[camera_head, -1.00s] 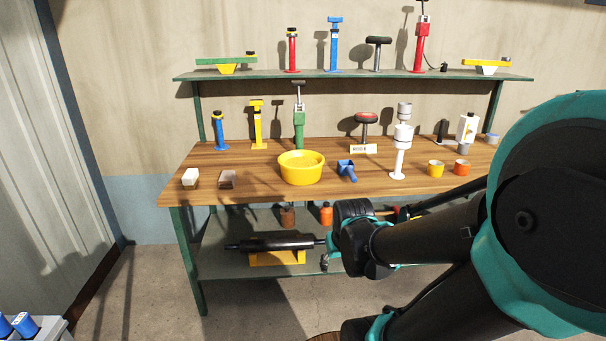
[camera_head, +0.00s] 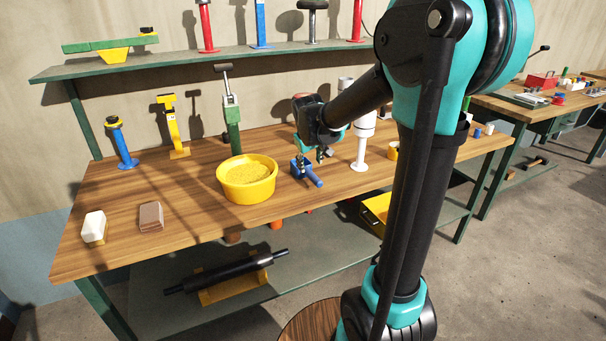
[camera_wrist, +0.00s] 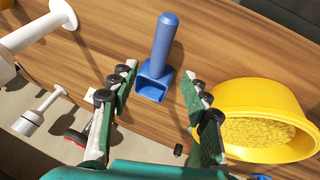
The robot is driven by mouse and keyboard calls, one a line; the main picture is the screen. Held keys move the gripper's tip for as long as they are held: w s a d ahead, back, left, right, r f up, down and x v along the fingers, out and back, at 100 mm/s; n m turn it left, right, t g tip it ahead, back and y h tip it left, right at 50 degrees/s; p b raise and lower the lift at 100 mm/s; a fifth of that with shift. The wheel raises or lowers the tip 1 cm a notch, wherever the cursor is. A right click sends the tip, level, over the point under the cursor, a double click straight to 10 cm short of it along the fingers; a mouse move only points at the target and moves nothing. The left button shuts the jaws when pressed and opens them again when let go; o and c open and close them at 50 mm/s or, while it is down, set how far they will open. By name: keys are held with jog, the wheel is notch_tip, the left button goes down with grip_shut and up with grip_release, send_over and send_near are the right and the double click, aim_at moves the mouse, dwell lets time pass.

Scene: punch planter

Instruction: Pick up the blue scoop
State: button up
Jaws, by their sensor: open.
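The blue scoop (camera_head: 306,172) lies on the wooden workbench (camera_head: 190,195), just right of a yellow bowl. In the wrist view the blue scoop (camera_wrist: 157,62) has its handle pointing to the top of the picture and its square open head toward me. My gripper (camera_head: 322,152) is over the bench, close to the scoop's head and partly hidden behind my arm's end. In the wrist view my gripper (camera_wrist: 158,92) is open, with one finger on each side, and the scoop's head lies beyond and between the fingertips. No contact with the scoop shows.
The yellow bowl (camera_head: 234,188) of yellow grains stands close beside my gripper and also shows in the wrist view (camera_wrist: 232,98). A white stand (camera_head: 361,150) is on the scoop's other side. A white block (camera_head: 94,228) and a brown block (camera_head: 151,216) lie at the left.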

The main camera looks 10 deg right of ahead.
aim_at(311, 173)
jog(key=x, duration=0.4)
jog(key=shift+f, duration=0.1)
jog(key=shift+w+x, duration=0.25)
jog(key=shift+x, duration=2.35)
grip_shut()
